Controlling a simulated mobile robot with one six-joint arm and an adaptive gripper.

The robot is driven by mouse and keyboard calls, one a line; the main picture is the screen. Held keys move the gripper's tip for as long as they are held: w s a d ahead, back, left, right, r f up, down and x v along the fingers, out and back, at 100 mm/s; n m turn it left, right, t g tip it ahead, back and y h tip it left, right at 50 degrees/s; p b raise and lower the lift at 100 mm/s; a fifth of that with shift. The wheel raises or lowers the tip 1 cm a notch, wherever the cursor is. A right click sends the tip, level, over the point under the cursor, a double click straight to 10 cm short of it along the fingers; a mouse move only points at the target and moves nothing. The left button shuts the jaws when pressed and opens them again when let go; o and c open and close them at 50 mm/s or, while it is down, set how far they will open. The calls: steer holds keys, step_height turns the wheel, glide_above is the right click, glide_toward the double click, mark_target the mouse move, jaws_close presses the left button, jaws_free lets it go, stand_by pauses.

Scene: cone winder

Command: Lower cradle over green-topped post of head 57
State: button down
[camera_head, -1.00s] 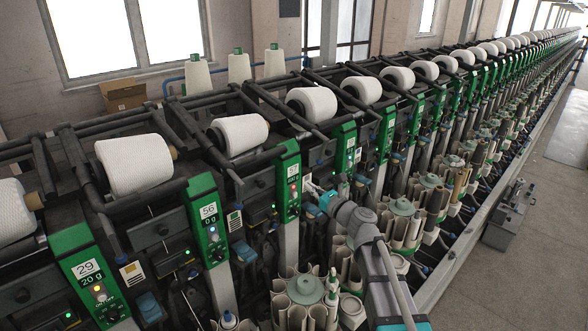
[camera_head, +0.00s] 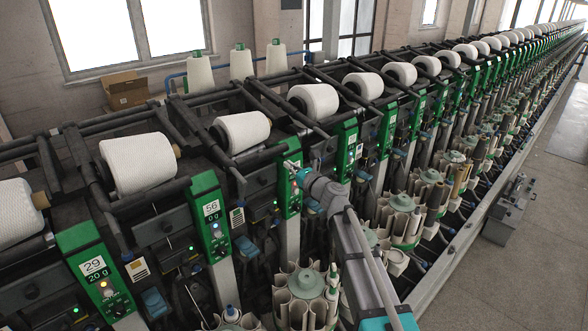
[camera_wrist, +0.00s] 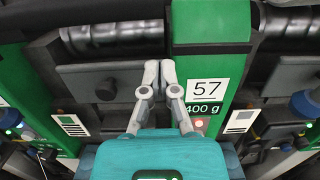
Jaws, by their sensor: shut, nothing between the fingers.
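The green-topped post of head 57 (camera_head: 290,200) stands mid-row in the head view, its number hidden behind my gripper. In the wrist view its green panel (camera_wrist: 212,25) shows "57" and "400 g". My gripper (camera_head: 291,166) is in front of the panel's upper part. In the wrist view my gripper (camera_wrist: 160,66) has its fingertips together, empty, at the panel's left edge. A black bar (camera_head: 262,157) reaches the post's top from the left; a ribbed black cylinder (camera_wrist: 112,38) shows left of the post in the wrist view. I cannot tell which part is the cradle.
The neighbouring head 56 post (camera_head: 208,215) stands to the left, with a white yarn cone (camera_head: 241,131) behind, between the two. A round bobbin magazine (camera_head: 305,285) stands below in front.

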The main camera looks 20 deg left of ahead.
steer(key=shift+a+r+p, duration=0.15)
steer(key=shift+r+p, duration=0.9)
steer(key=shift+r, duration=0.4)
steer(key=r+p, duration=0.1)
steer(key=d+r+p, duration=0.1)
steer(key=r+p, duration=0.1)
steer(key=shift+s+r, duration=0.15)
steer(key=shift+s, duration=0.05)
steer(key=shift+f, duration=0.25)
steer(key=b, duration=0.4)
glide_toward(287, 148)
steer(key=d+f, duration=0.1)
steer(key=s+d+f, duration=0.1)
steer(key=f, duration=0.1)
steer(key=shift+d+f, duration=0.1)
steer(key=shift+d, duration=0.2)
